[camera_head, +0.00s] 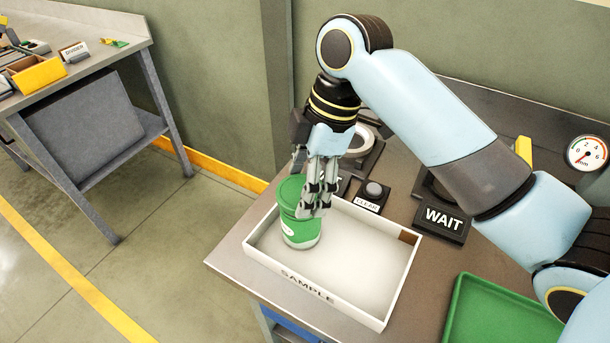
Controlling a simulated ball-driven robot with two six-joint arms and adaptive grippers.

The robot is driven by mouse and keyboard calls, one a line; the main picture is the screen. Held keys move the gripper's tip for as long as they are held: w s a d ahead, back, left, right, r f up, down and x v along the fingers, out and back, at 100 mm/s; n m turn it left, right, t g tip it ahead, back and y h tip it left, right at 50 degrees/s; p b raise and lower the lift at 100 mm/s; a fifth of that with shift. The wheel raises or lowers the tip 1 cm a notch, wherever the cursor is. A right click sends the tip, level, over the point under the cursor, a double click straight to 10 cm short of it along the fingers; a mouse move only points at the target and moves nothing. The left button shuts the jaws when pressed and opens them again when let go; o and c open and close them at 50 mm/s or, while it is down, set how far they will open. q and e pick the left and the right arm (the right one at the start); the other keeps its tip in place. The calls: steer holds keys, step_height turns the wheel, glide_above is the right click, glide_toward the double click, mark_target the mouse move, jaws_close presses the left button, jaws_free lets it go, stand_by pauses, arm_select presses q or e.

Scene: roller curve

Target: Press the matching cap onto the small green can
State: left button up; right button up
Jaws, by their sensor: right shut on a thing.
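The small green can (300,229) is in the white tray marked SAMPLE (388,290), at its back left corner. It has a pale band near its bottom and looks close to upright. A green top part (289,190) shows above the can's lower body; whether it is a separate, fully seated cap is unclear. My right gripper (314,206) comes down from above and is shut on the can at its upper right side. Its fingers hide part of the can. Whether the can's base touches the tray floor is hard to tell. My left gripper is out of view.
Behind the tray are a round fixture (361,140), a CLEAR button (374,190) and a WAIT sign (442,218). A green tray (495,315) lies at the front right. A gauge (586,153) stands at the back right. The SAMPLE tray's right part is empty.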

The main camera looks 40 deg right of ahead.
steer(key=shift+f, duration=0.65)
steer(key=shift+c, duration=0.3)
stand_by(0.9)
steer(key=o, duration=0.9)
steer(key=shift+r, duration=0.15)
steer(key=shift+r+p, duration=1.3)
steer(key=shift+p, duration=0.55)
steer(key=shift+r, duration=0.1)
steer(key=shift+r+p, duration=0.6)
steer(key=shift+r, duration=2.9)
